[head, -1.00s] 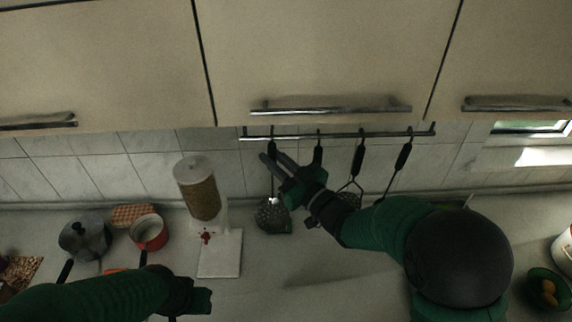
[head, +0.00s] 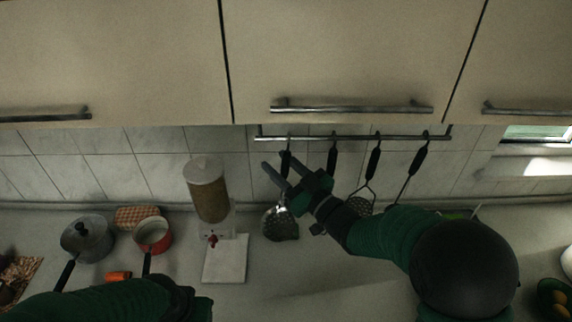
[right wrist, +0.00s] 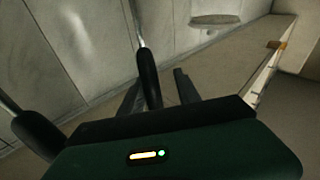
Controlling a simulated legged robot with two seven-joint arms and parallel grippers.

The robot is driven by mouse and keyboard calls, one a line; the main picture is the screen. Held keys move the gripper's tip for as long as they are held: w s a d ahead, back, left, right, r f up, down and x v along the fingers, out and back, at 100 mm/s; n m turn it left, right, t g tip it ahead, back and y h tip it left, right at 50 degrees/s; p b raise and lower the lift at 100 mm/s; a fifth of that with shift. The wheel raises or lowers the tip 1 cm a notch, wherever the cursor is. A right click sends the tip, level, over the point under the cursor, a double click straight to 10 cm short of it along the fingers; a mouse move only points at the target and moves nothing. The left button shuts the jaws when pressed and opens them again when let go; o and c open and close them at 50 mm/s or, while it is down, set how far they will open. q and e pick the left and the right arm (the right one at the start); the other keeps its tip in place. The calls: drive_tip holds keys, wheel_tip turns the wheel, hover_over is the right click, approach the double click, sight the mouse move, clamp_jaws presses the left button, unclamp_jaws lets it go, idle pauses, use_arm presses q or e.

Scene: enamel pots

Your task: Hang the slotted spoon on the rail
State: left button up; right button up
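The slotted spoon (head: 279,224) hangs at the left end of the rail (head: 350,138), its round perforated head down and its black handle up at the rail. My right gripper (head: 277,163) is in front of the handle, fingers spread apart. In the right wrist view a black handle (right wrist: 148,80) with a thin metal shaft shows between the parted fingers (right wrist: 157,88); no firm grip on it shows. The hook's contact with the rail is too small to tell. My left gripper (head: 196,305) is low at the left, its fingers not clear.
More utensils hang to the right, among them a masher (head: 373,162) and a long-handled tool (head: 418,160). The cupboards (head: 340,60) overhang the rail. A dispenser (head: 207,190), a red pan (head: 152,235) and a grey pot (head: 87,238) stand at the left. The counter's middle is clear.

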drive_tip(key=shift+d, duration=0.45)
drive_tip(key=b+v, duration=0.6)
drive_tip(key=v, duration=1.1)
drive_tip(key=w+d+f+m+g+h, duration=0.1)
drive_tip(key=d+f+m+h, duration=0.3)
drive_tip(key=f, duration=0.3)
drive_tip(key=w+d+f+m+g+h, duration=0.1)
drive_tip(key=w+d+f+m+h, duration=0.1)
drive_tip(key=d+f+h, duration=0.35)
use_arm(q)
drive_tip(key=s+b+x, duration=0.1)
drive_tip(key=x, duration=0.5)
drive_tip(key=shift+s+d+f, duration=0.2)
drive_tip(key=shift+d+f, duration=0.1)
drive_tip(key=shift+f, duration=0.25)
use_arm(e)
drive_tip(key=s+f+m+g+h, duration=0.3)
drive_tip(key=s+f+g, duration=0.7)
drive_tip(key=s+f, duration=0.4)
drive_tip(key=s, duration=0.3)
drive_tip(key=shift+a, duration=0.35)
use_arm(q)
drive_tip(key=shift+a, duration=0.1)
use_arm(e)
drive_tip(key=shift+a, duration=0.1)
